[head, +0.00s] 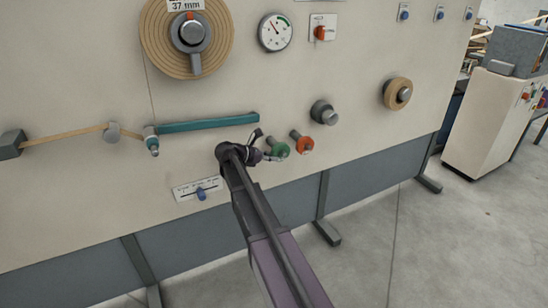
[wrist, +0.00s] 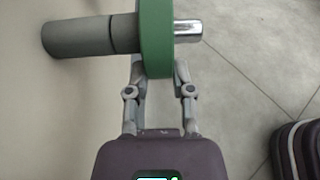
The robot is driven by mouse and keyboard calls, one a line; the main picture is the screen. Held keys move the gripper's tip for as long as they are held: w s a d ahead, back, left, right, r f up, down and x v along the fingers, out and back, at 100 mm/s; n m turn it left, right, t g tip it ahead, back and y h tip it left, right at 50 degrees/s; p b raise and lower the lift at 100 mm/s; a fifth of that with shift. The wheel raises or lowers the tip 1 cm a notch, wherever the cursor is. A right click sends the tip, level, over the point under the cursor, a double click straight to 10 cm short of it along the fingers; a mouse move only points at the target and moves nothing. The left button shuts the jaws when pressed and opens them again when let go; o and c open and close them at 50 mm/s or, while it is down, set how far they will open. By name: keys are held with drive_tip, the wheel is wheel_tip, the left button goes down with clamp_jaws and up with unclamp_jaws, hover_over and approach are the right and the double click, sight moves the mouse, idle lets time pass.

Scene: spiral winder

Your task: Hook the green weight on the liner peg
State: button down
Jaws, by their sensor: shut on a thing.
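The green weight (head: 279,150) is a round disc. In the wrist view the green weight (wrist: 155,38) is around a horizontal peg: a thick grey part (wrist: 80,38) lies on the panel side and a bright metal tip (wrist: 188,30) on the other. My gripper (head: 263,150) is at the weight's left. In the wrist view my gripper (wrist: 158,66) is shut on the disc's lower edge, one finger on each face. An orange weight (head: 304,145) is on a similar peg just right. I cannot tell which peg is the liner peg.
The beige panel (head: 100,80) stands close behind. A teal bar (head: 208,122) with a grey-tipped end runs above left of my gripper. A dark knob (head: 323,112) and a wooden-rimmed roll (head: 397,94) stick out to the right. The floor (head: 430,240) in front is clear.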

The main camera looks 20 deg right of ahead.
drive_tip(key=shift+c, duration=2)
unclamp_jaws()
drive_tip(key=s+a+f+m+y, duration=0.4)
drive_tip(key=s+a+m, duration=0.25)
drive_tip(key=s, duration=0.25)
drive_tip(key=s+a+f+m+y, duration=0.4)
drive_tip(key=s+a+m+y, duration=0.15)
drive_tip(key=s+a, duration=0.25)
drive_tip(key=s+a+f+m+y, duration=0.4)
drive_tip(key=s+a+m, duration=0.25)
drive_tip(key=s, duration=0.25)
wheel_tip(320, 180, up, 37)
drive_tip(key=p, duration=3.6)
drive_tip(key=shift+s+a, duration=0.2)
drive_tip(key=shift+a, duration=0.25)
